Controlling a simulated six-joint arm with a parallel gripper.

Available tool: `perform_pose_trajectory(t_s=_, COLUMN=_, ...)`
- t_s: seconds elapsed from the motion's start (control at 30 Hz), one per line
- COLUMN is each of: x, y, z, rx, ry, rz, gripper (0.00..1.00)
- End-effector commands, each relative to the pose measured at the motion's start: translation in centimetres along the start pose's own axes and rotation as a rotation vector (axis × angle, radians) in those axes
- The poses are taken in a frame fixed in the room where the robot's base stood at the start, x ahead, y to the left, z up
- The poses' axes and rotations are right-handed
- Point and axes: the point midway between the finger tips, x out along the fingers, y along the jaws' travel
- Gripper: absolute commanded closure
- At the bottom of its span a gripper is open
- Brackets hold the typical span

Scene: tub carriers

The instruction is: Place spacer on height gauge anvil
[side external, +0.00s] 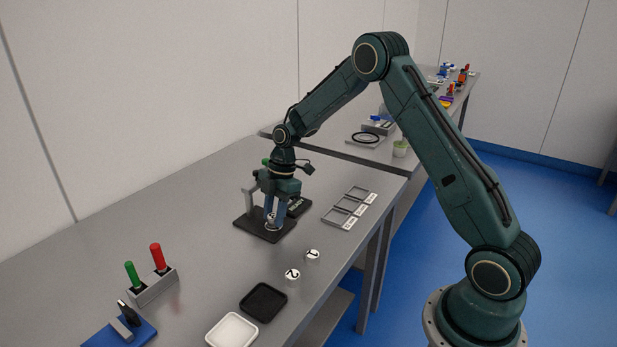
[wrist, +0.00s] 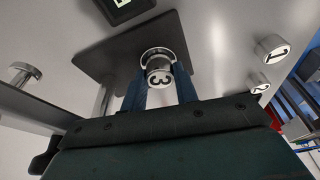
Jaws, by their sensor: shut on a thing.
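My gripper (side external: 272,214) is shut on a small white-topped metal spacer marked 3, which shows clearly between the blue fingers in the wrist view (wrist: 158,76). The gripper points down over the dark base plate (side external: 247,228) of the height gauge. The gauge's round pale anvil (wrist: 152,51) shows just behind the spacer in the wrist view. The spacer is over or close to the anvil; I cannot tell whether they touch. The gauge's upright post (side external: 250,202) stands left of my gripper. My fingers partly hide the spacer and anvil in the side view.
Spacers marked 1 (side external: 312,254) and 2 (side external: 292,274) stand toward the front edge. A dark display box (side external: 299,207) and a grey compartment tray (side external: 331,218) lie right of the gauge. Black (side external: 263,302) and white (side external: 231,331) trays and a peg block (side external: 153,287) sit nearer.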

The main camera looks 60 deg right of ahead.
Motion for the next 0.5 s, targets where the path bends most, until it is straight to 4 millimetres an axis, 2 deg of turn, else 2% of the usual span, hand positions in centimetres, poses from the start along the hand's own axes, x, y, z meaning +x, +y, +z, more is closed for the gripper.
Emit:
perform_pose_trajectory(t_s=0.23, x=0.31, y=0.01, z=0.09, rx=0.0, ry=0.0, rz=0.0, gripper=0.97)
perform_pose_trajectory(t_s=0.27, x=0.29, y=0.0, z=0.09, rx=0.0, ry=0.0, rz=0.0, gripper=0.65)
perform_pose_trajectory(t_s=0.3, x=0.28, y=0.0, z=0.09, rx=0.0, ry=0.0, rz=0.0, gripper=0.57)
perform_pose_trajectory(t_s=0.37, x=0.27, y=0.0, z=0.09, rx=0.0, ry=0.0, rz=0.0, gripper=0.49)
perform_pose_trajectory(t_s=0.5, x=0.26, y=0.0, z=0.08, rx=0.0, ry=0.0, rz=0.0, gripper=0.49)
